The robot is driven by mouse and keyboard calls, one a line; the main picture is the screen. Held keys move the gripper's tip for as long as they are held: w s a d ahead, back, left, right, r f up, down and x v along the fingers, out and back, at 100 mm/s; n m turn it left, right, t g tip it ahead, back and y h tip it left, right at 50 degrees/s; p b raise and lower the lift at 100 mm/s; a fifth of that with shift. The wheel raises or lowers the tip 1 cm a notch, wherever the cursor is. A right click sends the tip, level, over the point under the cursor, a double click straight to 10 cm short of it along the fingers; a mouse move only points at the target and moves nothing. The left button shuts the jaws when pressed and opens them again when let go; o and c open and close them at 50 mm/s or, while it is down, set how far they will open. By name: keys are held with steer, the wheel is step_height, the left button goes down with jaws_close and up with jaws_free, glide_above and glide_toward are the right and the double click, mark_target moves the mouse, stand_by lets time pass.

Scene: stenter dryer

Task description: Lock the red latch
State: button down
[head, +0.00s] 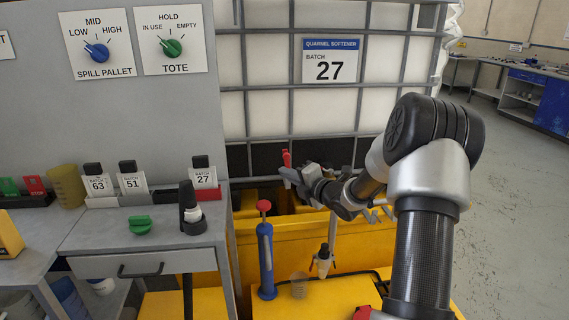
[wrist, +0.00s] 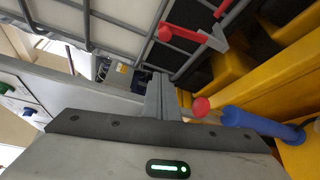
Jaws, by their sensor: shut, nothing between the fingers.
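The red latch (head: 286,157) shows as a small upright red piece at the front of the caged tote, just beyond my gripper's tip. In the wrist view, the red latch (wrist: 184,35) is a red bar with a rounded end, up and right of my fingers and apart from them in the picture. A second red piece (wrist: 222,9) is beside it, at a grey metal bar. My gripper (head: 288,174) is shut and empty. Its closed fingers also show in the wrist view (wrist: 160,82). My gripper partly hides the area below the latch in the head view.
A blue hand pump (head: 266,258) with a red knob stands on the yellow pallet, near my gripper. A clear cup (head: 300,284) and a hanging nozzle (head: 323,262) are beside it. The grey bench (head: 150,237) is at left. Open floor is at right.

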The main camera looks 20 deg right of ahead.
mark_target(288, 165)
steer(key=w+d, duration=0.1)
steer(key=w, duration=0.6)
steer(key=shift+w+d, duration=0.2)
steer(key=shift+d, duration=0.15)
steer(key=shift+d, duration=0.1)
